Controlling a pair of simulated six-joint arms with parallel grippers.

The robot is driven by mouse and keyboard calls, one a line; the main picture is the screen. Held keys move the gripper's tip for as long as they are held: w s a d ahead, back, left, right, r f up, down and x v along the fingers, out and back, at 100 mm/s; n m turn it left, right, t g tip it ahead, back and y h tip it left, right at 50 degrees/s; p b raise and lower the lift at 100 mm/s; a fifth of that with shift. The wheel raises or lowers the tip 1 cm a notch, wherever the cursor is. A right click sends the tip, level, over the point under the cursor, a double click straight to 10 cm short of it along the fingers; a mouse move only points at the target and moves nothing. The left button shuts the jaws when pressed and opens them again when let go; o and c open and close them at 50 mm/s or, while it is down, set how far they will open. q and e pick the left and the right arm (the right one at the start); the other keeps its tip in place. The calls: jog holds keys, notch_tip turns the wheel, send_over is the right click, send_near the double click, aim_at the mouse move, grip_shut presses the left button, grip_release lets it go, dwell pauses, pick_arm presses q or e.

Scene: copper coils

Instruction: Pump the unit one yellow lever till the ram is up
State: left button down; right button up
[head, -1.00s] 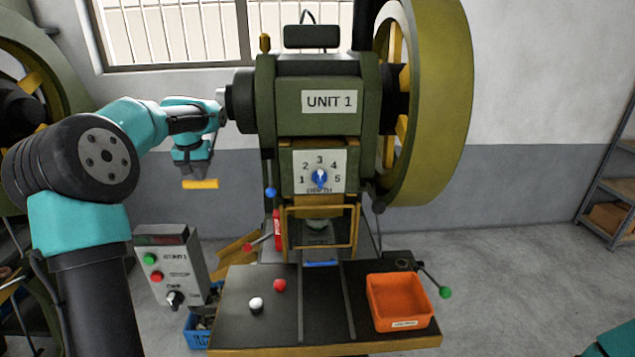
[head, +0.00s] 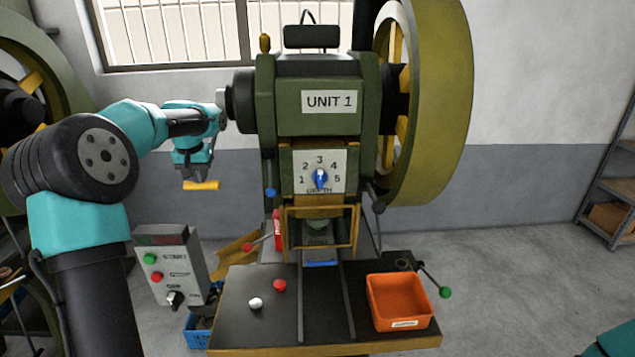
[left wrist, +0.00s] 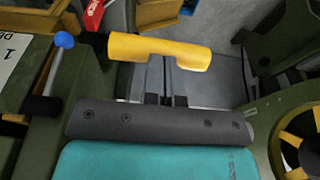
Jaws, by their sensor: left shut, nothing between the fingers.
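The yellow bar (head: 201,185), which looks like the lever's grip, lies level to the left of the green press marked UNIT 1 (head: 318,120). It also shows in the left wrist view (left wrist: 160,50). My left gripper (head: 196,177) points down at the bar from above. Its fingers are shut with nothing between them, their tips at the bar's side; I cannot tell whether they touch it. The ram area (head: 318,228) sits behind the yellow guard frame, and the ram's height is hard to read. My right gripper is out of view.
A grey control box (head: 190,262) stands below my left gripper. A blue-knobbed rod (head: 270,192) and a red-knobbed lever (head: 248,248) are on the press's left side.

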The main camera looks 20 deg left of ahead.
pick_arm(q)
jog(key=shift+f, duration=0.1)
jog(key=shift+w+a+x, duration=0.15)
jog(key=shift+w+x, duration=0.1)
jog(key=shift+x, duration=1.15)
jog(key=shift+w+a+x, duration=0.1)
jog(key=shift+w+x, duration=0.1)
jog(key=shift+x, duration=1.25)
jog(key=w+f, duration=0.1)
jog(key=w+a+f, duration=0.1)
jog(key=f, duration=0.2)
jog(key=shift+w+a+f, duration=0.15)
jog(key=shift+w+f, duration=0.1)
jog(key=shift+w, duration=0.15)
jog(key=shift+w+f, duration=0.1)
